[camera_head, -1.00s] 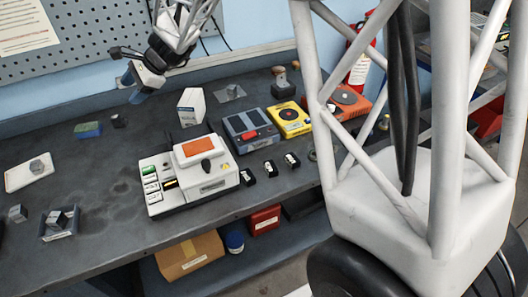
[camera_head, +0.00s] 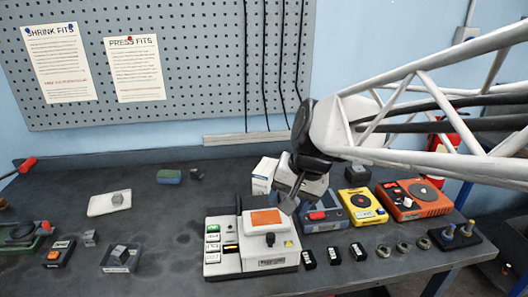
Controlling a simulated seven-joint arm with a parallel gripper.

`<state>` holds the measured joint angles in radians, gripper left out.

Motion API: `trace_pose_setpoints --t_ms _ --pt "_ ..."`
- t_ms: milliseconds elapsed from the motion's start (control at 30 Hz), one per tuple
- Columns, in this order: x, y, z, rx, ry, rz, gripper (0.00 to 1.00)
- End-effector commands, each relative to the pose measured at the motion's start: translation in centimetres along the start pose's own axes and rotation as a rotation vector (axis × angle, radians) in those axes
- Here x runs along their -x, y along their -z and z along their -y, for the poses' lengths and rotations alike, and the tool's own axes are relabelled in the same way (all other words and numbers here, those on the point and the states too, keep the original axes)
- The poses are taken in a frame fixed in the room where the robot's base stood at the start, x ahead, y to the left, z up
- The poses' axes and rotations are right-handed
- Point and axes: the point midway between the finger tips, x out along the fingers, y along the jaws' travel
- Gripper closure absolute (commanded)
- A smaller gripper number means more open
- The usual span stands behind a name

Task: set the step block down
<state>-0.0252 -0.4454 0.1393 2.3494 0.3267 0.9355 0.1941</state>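Several small grey metal blocks are at the left, and I cannot tell for sure which is the step block. One with a stepped look (camera_head: 121,253) sits in a dark tray (camera_head: 110,268). A smaller block (camera_head: 90,238) stands on the bench just behind that tray. Another block (camera_head: 117,198) sits on a white plate (camera_head: 98,208) farther back. My gripper (camera_head: 291,204) points down at the back right corner of the white machine with the orange panel (camera_head: 266,218). Its fingers are small and seen edge-on, so its opening and any contact are unclear.
Behind my gripper stand white boxes (camera_head: 263,175). To the right are a blue-grey unit (camera_head: 322,215), a yellow unit (camera_head: 362,206) and an orange unit (camera_head: 414,199). Small black blocks (camera_head: 333,256) and rings line the front right. Bench space between tray and machine is clear.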

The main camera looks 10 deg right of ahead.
Motion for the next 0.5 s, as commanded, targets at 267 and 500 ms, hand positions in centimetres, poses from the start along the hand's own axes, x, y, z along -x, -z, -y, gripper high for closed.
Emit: trace_pose_setpoints --t_ms 267,500 --pt "1.5 -5.6 -6.0 0.222 -0.158 -0.072 0.41" --pt "1.9 -8.2 -8.9 0.332 -0.247 -0.099 0.41"
